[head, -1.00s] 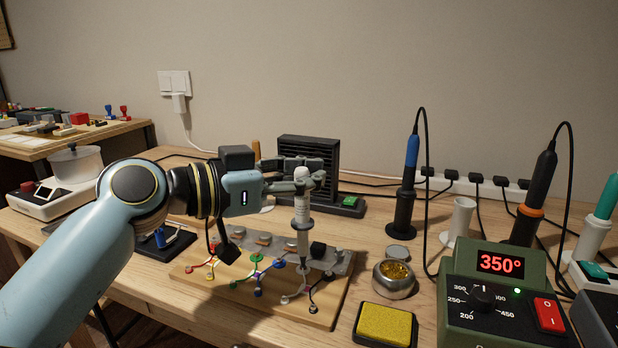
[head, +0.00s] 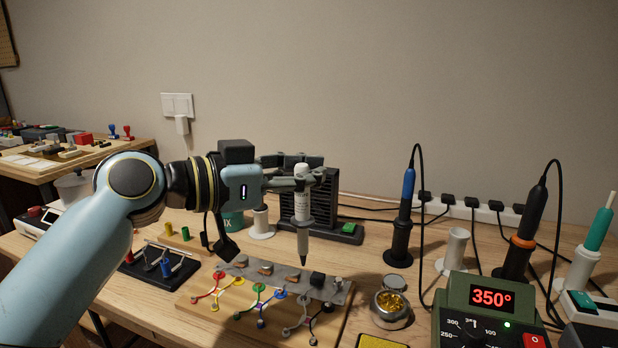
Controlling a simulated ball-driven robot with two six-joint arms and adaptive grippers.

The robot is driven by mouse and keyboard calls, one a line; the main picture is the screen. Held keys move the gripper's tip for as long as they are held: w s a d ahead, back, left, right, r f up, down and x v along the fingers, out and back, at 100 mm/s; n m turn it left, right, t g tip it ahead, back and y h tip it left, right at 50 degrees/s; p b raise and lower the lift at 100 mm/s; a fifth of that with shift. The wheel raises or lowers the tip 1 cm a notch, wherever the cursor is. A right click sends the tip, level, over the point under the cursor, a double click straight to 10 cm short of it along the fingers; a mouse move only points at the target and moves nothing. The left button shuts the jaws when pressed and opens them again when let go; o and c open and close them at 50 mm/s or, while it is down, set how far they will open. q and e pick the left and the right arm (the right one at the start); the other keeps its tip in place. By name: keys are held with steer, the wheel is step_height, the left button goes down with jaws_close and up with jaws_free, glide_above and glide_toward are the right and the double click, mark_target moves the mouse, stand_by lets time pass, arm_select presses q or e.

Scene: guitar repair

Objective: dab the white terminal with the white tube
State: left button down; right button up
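My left gripper (head: 300,182) is shut around the upper part of the white tube (head: 302,208). The tube hangs nearly upright, its dark tapered tip pointing down. The tip shows just above the far edge of the wooden board (head: 240,322), apart from the terminals. I cannot tell if any paste is on the white terminal. My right gripper is not in view.
A metal strip with knobs (head: 275,275) runs along the back of the board. A brass wool pot (head: 391,304), a green soldering station (head: 490,310) and upright irons in stands (head: 400,240) are to the right. A black fume fan (head: 322,205) stands behind the tube.

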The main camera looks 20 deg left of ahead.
arm_select(q)
steer(key=shift+r, duration=0.3)
steer(key=shift+a, duration=0.15)
steer(key=a+r+b, duration=0.2)
steer(key=a, duration=0.5)
steer(key=shift+a, duration=0.35)
stand_by(0.8)
